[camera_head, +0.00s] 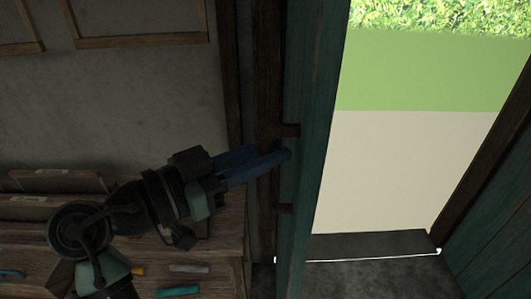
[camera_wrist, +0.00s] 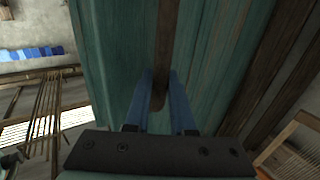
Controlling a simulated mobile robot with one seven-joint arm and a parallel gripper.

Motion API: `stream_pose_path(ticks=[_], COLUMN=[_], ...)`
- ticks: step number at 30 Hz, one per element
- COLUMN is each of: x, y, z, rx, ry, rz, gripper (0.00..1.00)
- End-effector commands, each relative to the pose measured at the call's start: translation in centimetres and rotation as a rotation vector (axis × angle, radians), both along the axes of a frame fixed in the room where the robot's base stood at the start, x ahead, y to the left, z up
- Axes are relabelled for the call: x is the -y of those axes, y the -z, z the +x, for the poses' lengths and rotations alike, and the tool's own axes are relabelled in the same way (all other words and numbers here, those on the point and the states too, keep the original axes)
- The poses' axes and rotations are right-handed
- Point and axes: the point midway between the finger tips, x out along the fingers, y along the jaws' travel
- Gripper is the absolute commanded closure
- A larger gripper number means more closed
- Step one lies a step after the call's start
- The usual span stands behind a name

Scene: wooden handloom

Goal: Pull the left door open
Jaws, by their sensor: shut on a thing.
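The left door (camera_head: 313,120) is a teal plank door, seen nearly edge-on in the head view. It stands swung inward, with the doorway open to its right. Its dark wooden handle (camera_wrist: 165,40) is an upright bar on the door's face. My gripper (camera_head: 284,155) reaches from the left with its blue fingers at the handle. In the wrist view my gripper (camera_wrist: 160,78) has one finger on each side of the bar, shut on it. The fingers hide part of the handle in the head view.
The right door (camera_head: 490,225), also teal, stands at the right edge. Between the doors is a clear opening with a dark threshold (camera_head: 370,243) and pale ground outside. A wooden bench (camera_head: 215,235) with small coloured items stands at left, close to my arm.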

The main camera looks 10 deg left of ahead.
Motion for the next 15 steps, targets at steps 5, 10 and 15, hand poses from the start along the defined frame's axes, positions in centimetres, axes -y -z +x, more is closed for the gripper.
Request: stream_pose_path(ticks=[5,10,15], x=[-0.15,-0.15,-0.11], y=[-0.14,-0.17,-0.15], z=[0.17,0.19,0.14], rx=[0.003,0.003,0.003], ry=[-0.008,-0.008,-0.006], rz=[-0.001,-0.001,-0.001], gripper=[1.0,1.0,0.49])
